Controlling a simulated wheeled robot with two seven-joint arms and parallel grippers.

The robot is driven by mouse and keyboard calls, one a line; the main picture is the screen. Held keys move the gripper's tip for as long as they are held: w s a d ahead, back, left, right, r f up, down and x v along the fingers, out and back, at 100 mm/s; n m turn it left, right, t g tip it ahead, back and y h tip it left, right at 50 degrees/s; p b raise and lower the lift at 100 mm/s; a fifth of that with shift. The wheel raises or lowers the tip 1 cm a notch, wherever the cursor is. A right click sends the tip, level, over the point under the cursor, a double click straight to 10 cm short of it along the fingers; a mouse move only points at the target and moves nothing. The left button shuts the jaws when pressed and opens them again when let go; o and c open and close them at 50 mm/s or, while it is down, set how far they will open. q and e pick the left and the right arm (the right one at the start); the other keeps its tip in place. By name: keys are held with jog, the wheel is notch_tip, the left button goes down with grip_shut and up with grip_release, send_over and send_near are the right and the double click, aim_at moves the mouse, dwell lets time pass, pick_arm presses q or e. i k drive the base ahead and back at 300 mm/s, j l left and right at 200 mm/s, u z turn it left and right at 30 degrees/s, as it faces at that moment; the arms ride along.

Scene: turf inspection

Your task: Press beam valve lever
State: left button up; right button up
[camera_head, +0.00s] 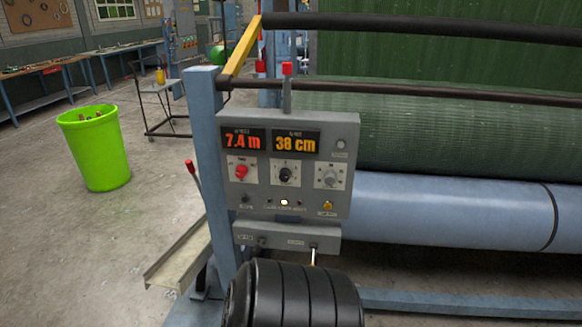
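A dark fitting (262,241) is on the box's left side. Red-tipped levers stand left of the post (191,168) and above the panel (287,70). The labels are too small to read. No gripper fingers show.
A large green turf roll (450,125) and a blue-grey roller (450,210) lie to the right. A metal channel (178,252) juts out left of the post. A lime green bin (95,148) and a cart (160,105) stand on open concrete floor at left.

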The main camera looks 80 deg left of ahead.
aim_at(257, 249)
jog(key=u, duration=3)
